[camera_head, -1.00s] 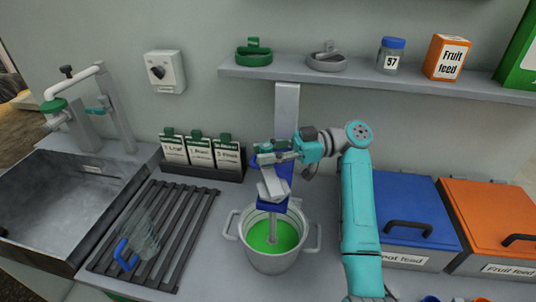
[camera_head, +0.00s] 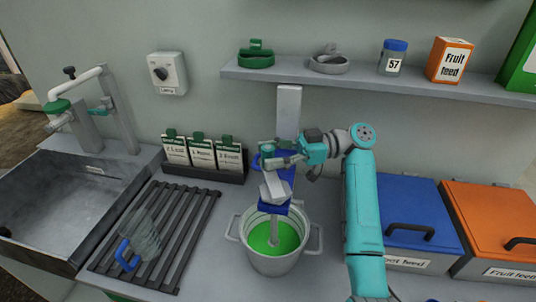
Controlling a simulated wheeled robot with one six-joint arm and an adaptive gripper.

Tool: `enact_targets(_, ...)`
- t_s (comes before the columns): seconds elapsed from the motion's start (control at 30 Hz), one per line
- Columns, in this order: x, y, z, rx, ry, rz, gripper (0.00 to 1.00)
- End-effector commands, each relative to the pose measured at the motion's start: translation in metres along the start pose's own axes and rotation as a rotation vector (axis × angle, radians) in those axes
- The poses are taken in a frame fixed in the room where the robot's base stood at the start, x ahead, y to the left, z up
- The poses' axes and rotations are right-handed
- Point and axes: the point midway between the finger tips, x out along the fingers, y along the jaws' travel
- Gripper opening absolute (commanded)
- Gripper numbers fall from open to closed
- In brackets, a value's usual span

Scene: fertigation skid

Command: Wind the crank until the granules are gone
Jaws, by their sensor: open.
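A grey pot (camera_head: 271,264) with two side handles stands on the counter and holds green liquid (camera_head: 286,236). A stirrer with a blue body (camera_head: 281,192) and a grey shaft is mounted on a post above it, the shaft reaching down into the liquid. My gripper (camera_head: 268,158) is at the top of the stirrer, by the crank; its jaws are open, and it partly hides the crank handle. I cannot make out granules in the liquid at this size.
A slatted rack (camera_head: 160,240) with a blue-handled clear jug lies left of the pot, beside a sink (camera_head: 60,200). Label cards (camera_head: 202,153) stand behind. Blue (camera_head: 420,215) and orange (camera_head: 495,225) lidded bins are at right. A shelf (camera_head: 360,80) crosses above.

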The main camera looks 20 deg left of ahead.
Motion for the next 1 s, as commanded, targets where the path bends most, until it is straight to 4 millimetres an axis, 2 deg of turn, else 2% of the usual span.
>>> enact_targets(0.3, -0.060, 0.000, -0.001, 0.000, 0.000, 0.003, 0.55)
enact_targets(0.5, -0.093, 0.000, 0.000, 0.001, 0.000, 0.004, 0.55)
enact_targets(0.7, -0.109, 0.000, 0.000, 0.001, 0.002, 0.006, 0.55)
enact_targets(1.0, -0.111, 0.000, 0.000, 0.000, 0.002, 0.006, 0.55)
